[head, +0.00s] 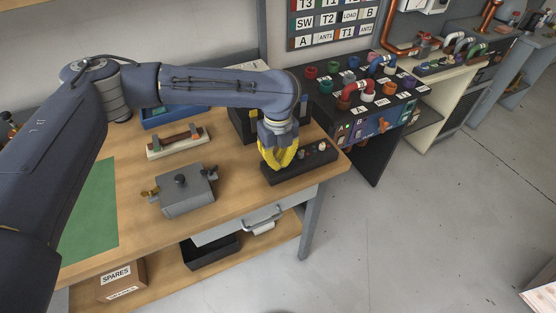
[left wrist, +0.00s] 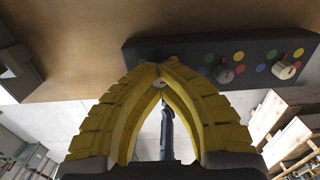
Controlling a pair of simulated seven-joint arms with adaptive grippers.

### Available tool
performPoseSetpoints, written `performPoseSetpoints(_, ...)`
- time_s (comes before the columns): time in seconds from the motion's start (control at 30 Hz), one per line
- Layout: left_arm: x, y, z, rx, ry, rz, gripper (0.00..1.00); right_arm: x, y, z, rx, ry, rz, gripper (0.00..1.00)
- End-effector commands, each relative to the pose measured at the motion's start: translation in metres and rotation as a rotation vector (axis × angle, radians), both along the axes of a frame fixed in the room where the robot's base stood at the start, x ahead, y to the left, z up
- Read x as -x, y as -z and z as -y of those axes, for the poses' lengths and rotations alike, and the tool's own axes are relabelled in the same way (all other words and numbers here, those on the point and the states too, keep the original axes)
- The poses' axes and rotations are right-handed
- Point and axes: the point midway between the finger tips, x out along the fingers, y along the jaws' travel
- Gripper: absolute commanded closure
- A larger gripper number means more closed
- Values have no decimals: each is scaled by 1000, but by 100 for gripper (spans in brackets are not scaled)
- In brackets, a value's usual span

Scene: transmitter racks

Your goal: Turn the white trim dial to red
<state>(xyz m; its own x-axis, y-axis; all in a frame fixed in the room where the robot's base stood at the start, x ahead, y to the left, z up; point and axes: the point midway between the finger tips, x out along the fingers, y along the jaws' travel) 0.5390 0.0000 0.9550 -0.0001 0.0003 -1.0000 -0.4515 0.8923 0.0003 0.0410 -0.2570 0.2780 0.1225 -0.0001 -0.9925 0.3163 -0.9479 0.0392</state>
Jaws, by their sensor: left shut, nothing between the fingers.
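The black dial box (head: 301,171) lies near the right end of the wooden bench. A white dial (head: 322,147) is at its right end; in the left wrist view a pale cream dial (left wrist: 285,70) is at the right, ringed by coloured dots. A greyer dial (left wrist: 225,74) is left of it, also among dots. Which dot each pointer faces is too small to tell. My left gripper (head: 279,166) is shut and empty, over the left part of the box, left of the white dial. In the wrist view its yellow fingers (left wrist: 160,72) hide the box's left part. My right gripper is not seen.
A grey box with a black knob (head: 187,193) and a brown-handled item on a pale base (head: 178,141) stand left on the bench. A dark case is behind my gripper. A black rack with coloured connectors (head: 370,95) stands to the right. The bench front is mostly clear.

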Motion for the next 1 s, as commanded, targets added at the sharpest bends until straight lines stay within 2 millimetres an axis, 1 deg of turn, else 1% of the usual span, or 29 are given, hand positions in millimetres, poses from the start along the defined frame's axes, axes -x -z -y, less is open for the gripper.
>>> performPoseSetpoints(0.53, -1, -1, 0, 0, 16, 2, 100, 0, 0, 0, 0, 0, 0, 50)
performPoseSetpoints(0.87, 0, 0, 0, 0, 16, 1, 62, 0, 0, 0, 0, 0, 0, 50)
performPoseSetpoints(1.0, 0, 0, 0, 0, 16, 0, 61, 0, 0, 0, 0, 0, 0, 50)
